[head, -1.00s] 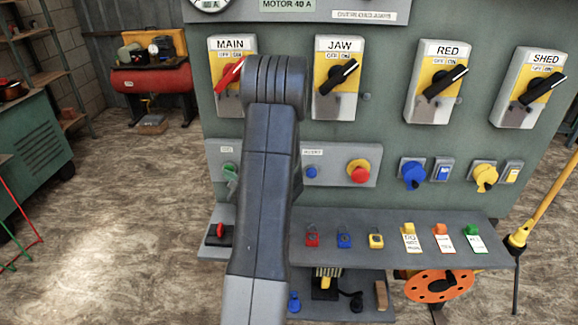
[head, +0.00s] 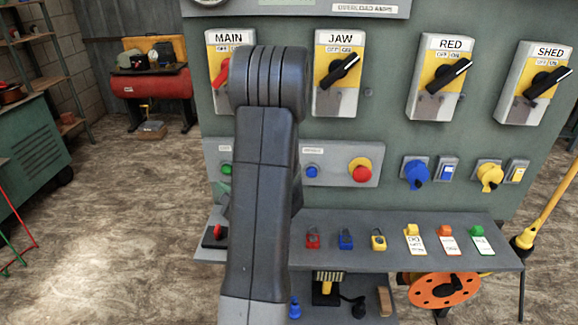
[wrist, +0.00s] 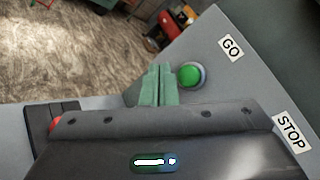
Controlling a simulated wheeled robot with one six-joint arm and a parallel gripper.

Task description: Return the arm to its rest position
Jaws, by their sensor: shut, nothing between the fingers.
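My gripper (wrist: 157,80) shows in the wrist view as two green fingers pressed together with nothing between them. Its tips are beside a round green button (wrist: 191,75) with a GO label (wrist: 231,48); I cannot tell whether they touch anything. The green button (head: 226,169) shows at the left edge of my arm.
The panel has large rotary switches, including JAW (head: 339,73), and a red emergency button (head: 361,170). Below it, a shelf (head: 400,262) holds small padlocks and tags. A STOP label (wrist: 291,130) shows in the wrist view. Open floor (head: 120,230) lies to the left.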

